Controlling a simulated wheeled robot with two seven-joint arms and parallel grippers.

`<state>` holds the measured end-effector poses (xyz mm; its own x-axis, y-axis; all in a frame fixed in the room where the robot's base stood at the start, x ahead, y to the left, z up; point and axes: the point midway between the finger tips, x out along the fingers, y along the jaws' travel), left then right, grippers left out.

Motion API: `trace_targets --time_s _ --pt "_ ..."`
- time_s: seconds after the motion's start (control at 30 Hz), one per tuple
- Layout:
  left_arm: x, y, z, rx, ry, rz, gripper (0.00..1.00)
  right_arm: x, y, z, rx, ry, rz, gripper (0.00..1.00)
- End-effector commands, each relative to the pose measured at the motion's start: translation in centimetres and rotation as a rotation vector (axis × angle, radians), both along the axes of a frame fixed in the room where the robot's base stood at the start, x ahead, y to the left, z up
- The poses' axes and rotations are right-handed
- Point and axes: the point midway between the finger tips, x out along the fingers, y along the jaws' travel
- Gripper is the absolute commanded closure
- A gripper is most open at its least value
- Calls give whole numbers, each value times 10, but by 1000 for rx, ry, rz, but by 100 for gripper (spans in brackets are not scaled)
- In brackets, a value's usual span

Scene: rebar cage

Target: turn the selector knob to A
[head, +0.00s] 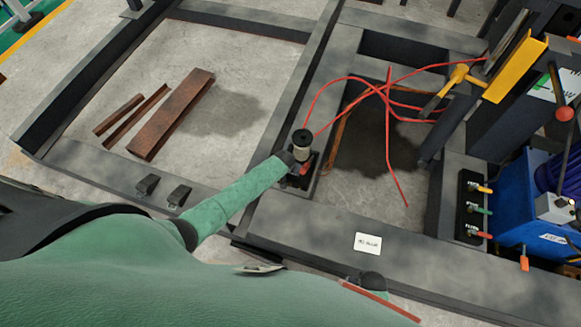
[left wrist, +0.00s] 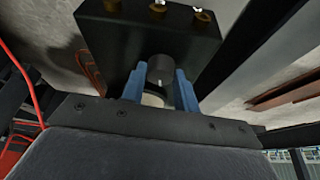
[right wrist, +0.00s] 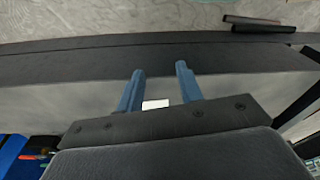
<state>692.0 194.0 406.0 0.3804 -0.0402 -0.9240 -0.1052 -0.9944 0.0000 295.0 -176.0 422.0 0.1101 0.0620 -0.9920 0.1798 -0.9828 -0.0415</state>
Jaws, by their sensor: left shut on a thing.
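The selector knob (left wrist: 160,70) is a short grey cylinder on a black block (left wrist: 130,30) with brass fittings. In the left wrist view the blue fingers of my left gripper (left wrist: 158,88) stand on either side of it, closed on it. A pale round piece shows below it. In the head view my green left arm reaches to a small black unit topped by a pale, black-capped cylinder (head: 303,143); the fingers are hidden there. No letter marks on the knob are readable. My right gripper (right wrist: 158,82) is open and empty above a dark steel beam (right wrist: 60,65).
A dark steel frame (head: 300,235) surrounds the area, with a white card (head: 368,243) on it. Red hoses (head: 375,90) lie right of the unit. Rusty steel bars (head: 172,115) lie on the floor left. A blue machine (head: 515,190) and colored levers (head: 478,211) stand right.

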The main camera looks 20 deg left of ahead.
Motion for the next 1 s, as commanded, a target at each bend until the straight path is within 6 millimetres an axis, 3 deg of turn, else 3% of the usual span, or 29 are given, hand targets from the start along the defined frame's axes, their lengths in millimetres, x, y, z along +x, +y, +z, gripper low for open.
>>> trace_targets --time_s 0.23,0.7,0.73,0.83,1.0 --pt "0 -1 0 -1 1 67 93 -2 -3 -14 -3 -6 0 64" --pt "0 -1 0 -1 0 81 93 -1 -3 -17 -4 -8 1 64" --pt "0 -1 0 -1 0 81 68 -1 -3 -17 -4 -8 1 64" --pt "0 -1 0 -1 0 81 48 -1 -3 -16 -4 -9 1 64" --pt "0 -1 0 0 0 81 48 0 -3 -16 -4 -9 1 64"
